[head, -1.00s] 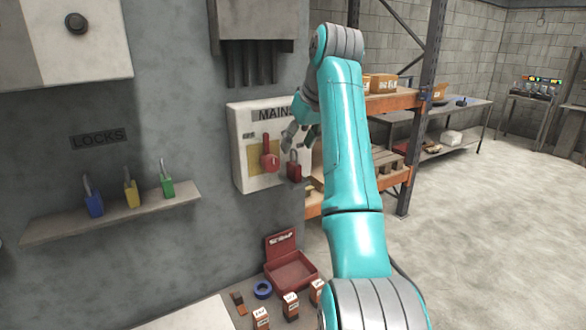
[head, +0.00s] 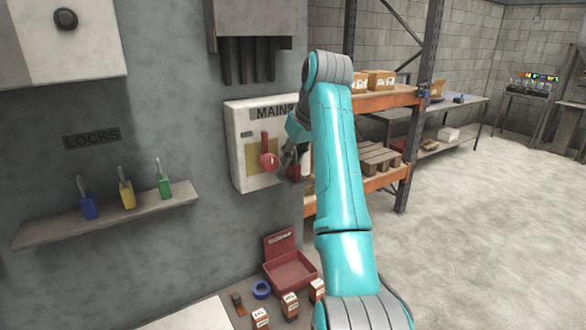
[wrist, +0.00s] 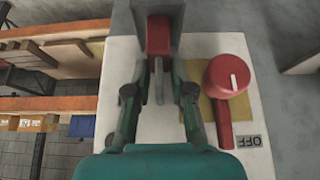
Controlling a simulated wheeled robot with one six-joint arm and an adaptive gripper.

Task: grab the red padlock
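The red padlock (head: 294,172) hangs at the lower right of the white MAINS panel (head: 240,165). In the wrist view its red body (wrist: 158,36) is near the top centre, with the grey shackle (wrist: 159,82) below it. My gripper (wrist: 158,60) has its two dark fingers on either side of the padlock, with the tips close to its body. I cannot tell whether the fingers touch it. In the head view my gripper (head: 297,150) is at the padlock, and my arm and fingers partly hide it.
A red rotary handle (head: 268,158) is on the panel just left of the padlock. Blue, yellow and green padlocks stand on a wall shelf (head: 60,228) at left. An open red box (head: 290,270) is below. An orange rack (head: 385,100) stands behind my arm.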

